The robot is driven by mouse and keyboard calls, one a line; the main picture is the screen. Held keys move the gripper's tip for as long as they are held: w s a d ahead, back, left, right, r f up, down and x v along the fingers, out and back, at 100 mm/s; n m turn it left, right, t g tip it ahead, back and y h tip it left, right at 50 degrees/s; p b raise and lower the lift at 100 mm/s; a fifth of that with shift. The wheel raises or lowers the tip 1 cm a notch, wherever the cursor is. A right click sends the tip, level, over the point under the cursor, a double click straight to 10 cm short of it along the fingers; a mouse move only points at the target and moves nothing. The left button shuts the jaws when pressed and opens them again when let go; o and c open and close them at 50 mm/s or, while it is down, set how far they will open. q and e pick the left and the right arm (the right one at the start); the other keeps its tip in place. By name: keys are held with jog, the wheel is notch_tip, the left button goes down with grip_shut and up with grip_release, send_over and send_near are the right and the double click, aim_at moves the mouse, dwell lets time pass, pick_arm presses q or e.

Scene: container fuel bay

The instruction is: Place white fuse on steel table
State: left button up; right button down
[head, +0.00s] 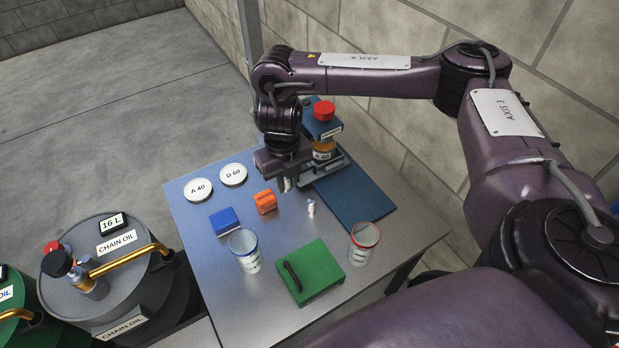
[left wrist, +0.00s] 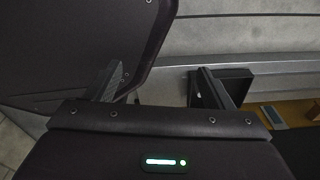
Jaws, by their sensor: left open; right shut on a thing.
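My right gripper (head: 287,185) is over the far part of the steel table (head: 190,222), pointing down. It is shut on a small whitish piece, apparently a white fuse (head: 289,184), mostly hidden by the fingers. Whether this piece touches the table I cannot tell. Another small white fuse-like piece (head: 311,207) stands on the table to the right and nearer. My left gripper (left wrist: 155,78) shows only in the left wrist view. Its fingers are apart with nothing seen between them.
An orange block (head: 265,201), blue box (head: 225,222), green case (head: 311,272) and two clear cups (head: 244,250) (head: 363,243) stand around the table. White discs (head: 198,189) lie at the left. Oil drums (head: 112,262) stand left.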

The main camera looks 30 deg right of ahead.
pick_arm(q)
notch_tip(320, 180, down, 5)
jog(key=a+b, duration=0.1)
jog(key=b, duration=0.4)
pick_arm(e)
send_over(291, 231)
notch_tip(291, 231, down, 12)
notch_tip(291, 231, down, 4)
jog(key=shift+a+r+b, duration=0.1)
jog(key=shift+r+b, duration=0.1)
jog(key=shift+b, duration=0.5)
notch_tip(291, 231, down, 4)
jog(key=shift+r+b, duration=0.25)
jog(key=shift+b, duration=0.7)
jog(key=shift+f, duration=0.2)
pick_arm(q)
jog(key=w+d, duration=0.2)
jog(key=w, duration=0.6)
jog(key=shift+w+r+t, duration=0.3)
jog(key=shift+r, duration=0.15)
pick_arm(e)
jog(key=shift+f, duration=0.1)
jog(key=c, duration=1.3)
grip_release()
pick_arm(q)
jog(key=shift+w+d, duration=0.1)
jog(key=shift+w, duration=0.1)
